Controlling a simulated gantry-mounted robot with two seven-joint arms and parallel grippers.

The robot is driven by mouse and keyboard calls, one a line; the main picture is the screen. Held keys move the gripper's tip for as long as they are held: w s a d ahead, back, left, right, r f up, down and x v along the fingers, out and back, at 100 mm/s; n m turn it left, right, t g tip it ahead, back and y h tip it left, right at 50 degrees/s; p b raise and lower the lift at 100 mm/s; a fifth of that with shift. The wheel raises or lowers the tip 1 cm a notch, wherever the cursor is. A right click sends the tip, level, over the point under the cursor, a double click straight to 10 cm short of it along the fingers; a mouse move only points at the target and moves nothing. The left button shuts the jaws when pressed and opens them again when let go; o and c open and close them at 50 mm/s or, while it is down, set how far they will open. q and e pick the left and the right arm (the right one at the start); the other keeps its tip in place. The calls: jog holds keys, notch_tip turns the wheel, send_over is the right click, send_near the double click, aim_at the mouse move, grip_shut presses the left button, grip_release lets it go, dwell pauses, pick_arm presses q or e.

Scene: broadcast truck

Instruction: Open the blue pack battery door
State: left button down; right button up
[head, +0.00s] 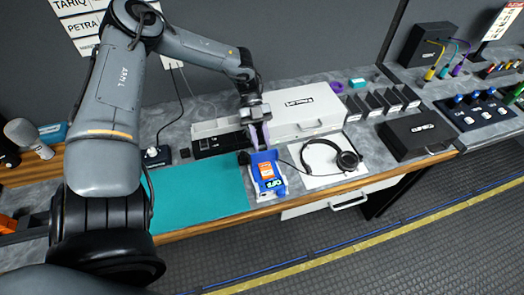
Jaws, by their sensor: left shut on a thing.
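The blue pack (281,184) lies on the grey counter, just right of the teal mat. An orange block and a dark panel with light markings show in it. My left gripper (260,146) reaches down to the far end of the pack. It is shut on what looks like the pack's door, but its fingers hide most of the held part, and the door's angle cannot be told. My right gripper is not in view.
Headphones (347,160) on a white sheet lie close right of the pack. A white case (305,112) stands behind, with a black device (212,143) at its left. The teal mat (195,190) is bare. The counter's wooden front edge is near.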

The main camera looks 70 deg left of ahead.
pick_arm(q)
jog(key=shift+a+f+h+b, duration=0.2)
jog(key=shift+a+h+b, duration=0.1)
jog(key=shift+h+b, duration=0.3)
jog(key=c, duration=0.9)
grip_release()
jog(key=shift+v, duration=5.45)
jog(key=shift+r, duration=0.15)
